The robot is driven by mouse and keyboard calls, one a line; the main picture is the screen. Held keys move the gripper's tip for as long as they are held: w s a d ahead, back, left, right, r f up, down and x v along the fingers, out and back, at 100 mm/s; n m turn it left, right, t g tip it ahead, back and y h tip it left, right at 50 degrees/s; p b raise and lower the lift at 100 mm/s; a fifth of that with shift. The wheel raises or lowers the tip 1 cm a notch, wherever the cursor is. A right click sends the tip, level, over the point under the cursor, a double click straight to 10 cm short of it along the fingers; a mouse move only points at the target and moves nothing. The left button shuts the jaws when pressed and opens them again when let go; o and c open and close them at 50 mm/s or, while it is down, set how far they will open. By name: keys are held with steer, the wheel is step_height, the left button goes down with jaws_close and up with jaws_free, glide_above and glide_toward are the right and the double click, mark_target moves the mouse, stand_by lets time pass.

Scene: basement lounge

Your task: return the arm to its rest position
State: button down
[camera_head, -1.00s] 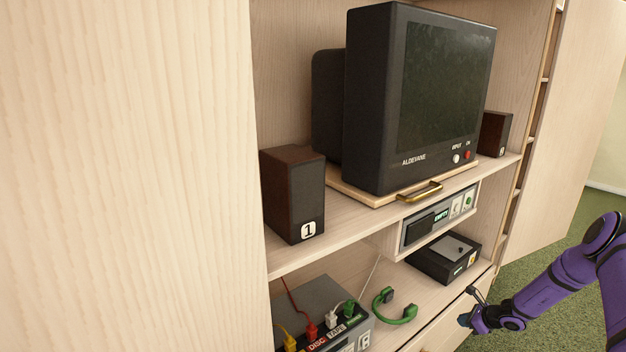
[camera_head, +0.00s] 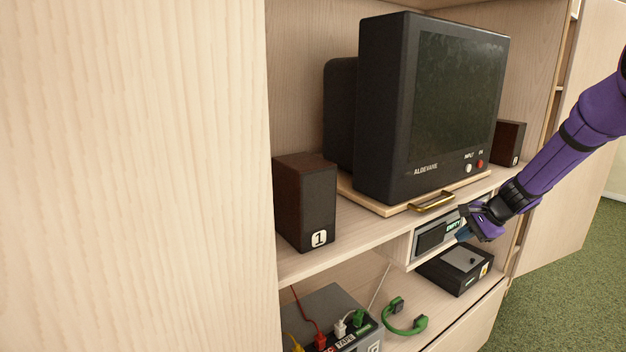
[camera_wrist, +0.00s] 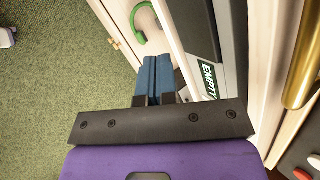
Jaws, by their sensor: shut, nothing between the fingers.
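My purple arm reaches in from the right in the head view. My gripper (camera_head: 462,236) is in front of the tape deck (camera_head: 430,238) whose small display reads EMPTY, below the television's brass handle. In the wrist view my gripper (camera_wrist: 153,68) has its two blue fingers pressed together with nothing between them. The deck's EMPTY label (camera_wrist: 208,76) shows just right of the fingers there. I cannot tell whether the gripper touches the deck.
The television (camera_head: 435,110) stands on a board with a brass handle (camera_head: 432,202). Speakers (camera_head: 305,205) flank it. Green carpet (camera_head: 560,300) lies clear at right.

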steer(key=s+a+r+n+h, duration=0.1)
steer(key=s+a+r+n, duration=0.35)
steer(key=s+r, duration=0.5)
steer(key=s+a+r+n+h, duration=0.25)
steer(key=s+a+r, duration=0.25)
steer(key=s+r, duration=0.45)
steer(key=s+r+n+h, duration=0.1)
steer(key=s+r+n, duration=0.1)
steer(key=s, duration=0.9)
steer(key=s+r+n+h, duration=0.1)
steer(key=s+n, duration=0.3)
steer(key=s, duration=0.7)
steer(key=shift+a+r+t, duration=0.4)
steer(key=shift+r, duration=0.05)
